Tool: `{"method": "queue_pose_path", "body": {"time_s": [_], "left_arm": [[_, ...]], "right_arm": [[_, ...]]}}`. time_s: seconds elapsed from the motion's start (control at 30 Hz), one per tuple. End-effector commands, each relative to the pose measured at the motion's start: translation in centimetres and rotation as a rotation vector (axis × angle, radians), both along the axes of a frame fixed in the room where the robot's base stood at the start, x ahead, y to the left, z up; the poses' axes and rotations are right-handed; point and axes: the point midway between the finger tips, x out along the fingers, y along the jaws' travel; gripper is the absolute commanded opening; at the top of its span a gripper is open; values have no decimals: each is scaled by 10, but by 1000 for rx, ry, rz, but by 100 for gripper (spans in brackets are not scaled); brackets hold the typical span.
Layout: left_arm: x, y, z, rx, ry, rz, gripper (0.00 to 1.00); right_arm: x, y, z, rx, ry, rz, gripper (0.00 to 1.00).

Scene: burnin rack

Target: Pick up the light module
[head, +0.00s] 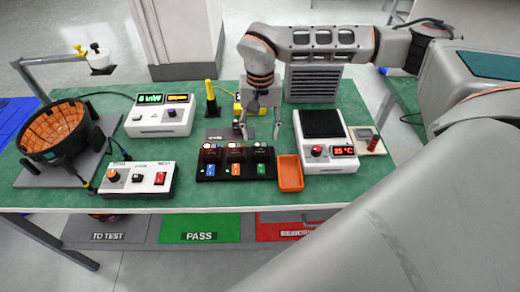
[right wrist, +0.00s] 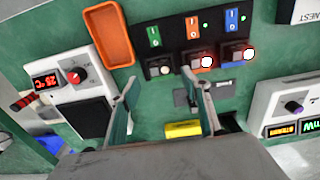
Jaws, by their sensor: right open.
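A black rack (head: 237,172) holds three dark modules in a row, above blue, orange and green switches. In the right wrist view the modules (right wrist: 160,66), (right wrist: 201,61) and (right wrist: 238,53) each show a bright round lamp; two have a red glow. I cannot tell which one the task calls the light module. My right gripper (head: 259,128) is open and empty, just behind the rack, apart from the modules. In the right wrist view its fingers (right wrist: 161,84) stand apart over the green table. My left gripper is not in view.
An orange tray (head: 290,174) sits right of the rack, beside a white temperature unit (head: 325,160). A white button box (head: 136,180), a power meter (head: 160,116) and a round orange-lined bowl (head: 52,131) stand left. A yellow block (right wrist: 183,130) lies behind the rack.

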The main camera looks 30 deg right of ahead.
Motion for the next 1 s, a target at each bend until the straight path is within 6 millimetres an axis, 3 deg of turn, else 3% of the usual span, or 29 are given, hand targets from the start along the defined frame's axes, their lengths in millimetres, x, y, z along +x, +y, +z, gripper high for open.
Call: {"method": "queue_pose_path", "body": {"time_s": [0.27, 0.57, 0.73, 1.0], "left_arm": [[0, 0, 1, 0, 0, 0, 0], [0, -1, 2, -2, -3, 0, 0], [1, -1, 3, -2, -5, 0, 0], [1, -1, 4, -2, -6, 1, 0]], "right_arm": [[-1, 0, -39, 1, 4, -1, 47], [0, 0, -43, 1, 0, -1, 47], [0, 0, -43, 2, 1, -1, 8], [0, 0, -43, 2, 1, -1, 6]]}}
